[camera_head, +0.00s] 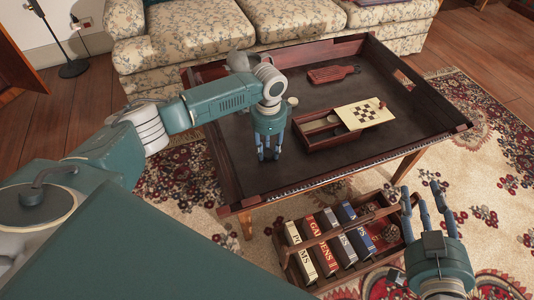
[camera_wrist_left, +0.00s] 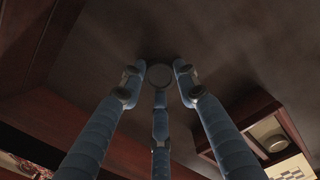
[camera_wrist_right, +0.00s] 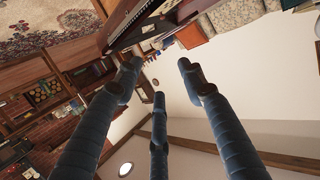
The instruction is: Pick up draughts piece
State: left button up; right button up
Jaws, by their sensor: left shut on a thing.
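My left gripper (camera_head: 268,156) points down over the dark tabletop inside the wooden tray table (camera_head: 215,160). In the left wrist view its fingers (camera_wrist_left: 160,82) are closed around a small dark round draughts piece (camera_wrist_left: 159,75) at their tips. The piece is hidden by the fingers in the head view. To the right of the left gripper stands an open wooden games box (camera_head: 310,143) with round pieces inside and a checkered board (camera_head: 364,114) as its lid. My right gripper (camera_head: 421,205) is open and empty, in front of the table at the right.
A red paddle-shaped board (camera_head: 333,74) lies at the back of the tabletop. The table has a raised rim. A wooden carrier (camera_head: 290,262) with several books stands on the patterned rug below its front edge. A floral sofa (camera_head: 180,38) stands behind. The left part of the tabletop is clear.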

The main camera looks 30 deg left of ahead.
pick_arm(q)
jog(key=shift+r, duration=0.1)
pick_arm(e)
jog(key=shift+f, duration=0.1)
pick_arm(q)
jog(key=shift+r, duration=0.2)
notch_tip(320, 180, up, 5)
jog(key=shift+r+p, duration=0.15)
jog(key=shift+p, duration=0.9)
notch_tip(320, 180, up, 5)
jog(key=p, duration=0.2)
notch_tip(320, 180, up, 9)
jog(key=p, duration=0.2)
send_over(268, 153)
pick_arm(e)
jog(key=s+d+f+g+h, duration=0.1)
jog(key=s+d+f+g, duration=0.2)
jog(key=s, duration=0.6)
jog(key=s+d+f+g+h, duration=0.2)
jog(key=s+d+f+g, duration=0.1)
jog(key=s+f+g, duration=0.5)
jog(key=shift+s+d+f+m, duration=0.3)
jog(key=shift+s+d+f, duration=0.05)
jog(key=shift+s+f, duration=0.55)
